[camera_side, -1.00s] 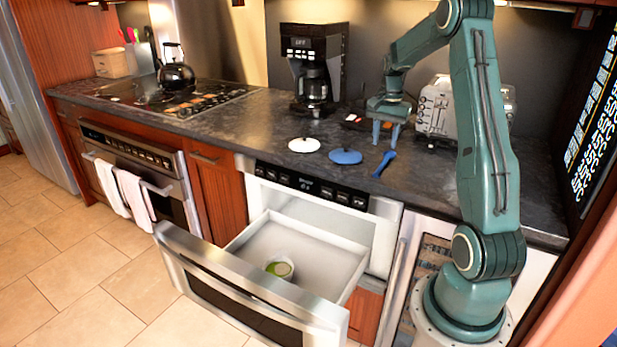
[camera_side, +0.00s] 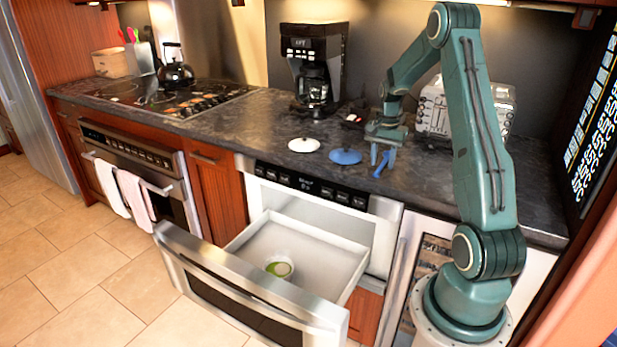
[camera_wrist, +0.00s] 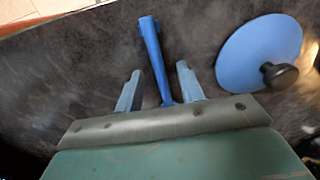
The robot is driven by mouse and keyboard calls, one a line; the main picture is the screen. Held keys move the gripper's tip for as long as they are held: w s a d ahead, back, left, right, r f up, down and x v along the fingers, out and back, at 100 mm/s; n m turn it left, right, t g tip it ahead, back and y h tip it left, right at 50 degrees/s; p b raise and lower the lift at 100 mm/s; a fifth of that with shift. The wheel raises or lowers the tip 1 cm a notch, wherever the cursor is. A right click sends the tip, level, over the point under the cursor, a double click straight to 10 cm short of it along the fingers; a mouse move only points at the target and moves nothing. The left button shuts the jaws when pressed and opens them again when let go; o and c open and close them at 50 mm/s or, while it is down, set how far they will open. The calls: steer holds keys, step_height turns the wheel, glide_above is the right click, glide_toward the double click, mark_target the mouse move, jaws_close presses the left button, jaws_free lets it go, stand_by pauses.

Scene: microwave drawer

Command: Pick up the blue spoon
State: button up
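The blue spoon (camera_side: 383,165) lies on the dark countertop near its front edge, to the right of the blue lid. My gripper (camera_side: 384,156) is low over the spoon's back end. In the wrist view the spoon (camera_wrist: 152,55) runs away from me, and its near end lies between the two blue fingers of my gripper (camera_wrist: 159,88). The fingers are apart, with a gap on each side of the spoon. The near end of the spoon is hidden behind the gripper body.
A blue lid (camera_side: 345,156) with a dark knob lies close left of the spoon, and a white lid (camera_side: 304,145) farther left. A toaster (camera_side: 466,108) stands behind my arm, a coffee maker (camera_side: 314,70) at the back. The open drawer (camera_side: 300,239) below holds a bowl (camera_side: 279,267).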

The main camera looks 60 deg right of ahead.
mark_target(382, 164)
steer(key=shift+f, duration=0.2)
steer(key=shift+c, duration=0.2)
jaws_close()
steer(key=shift+r, duration=0.1)
step_height(382, 164, up, 20)
stand_by(1.0)
stand_by(0.4)
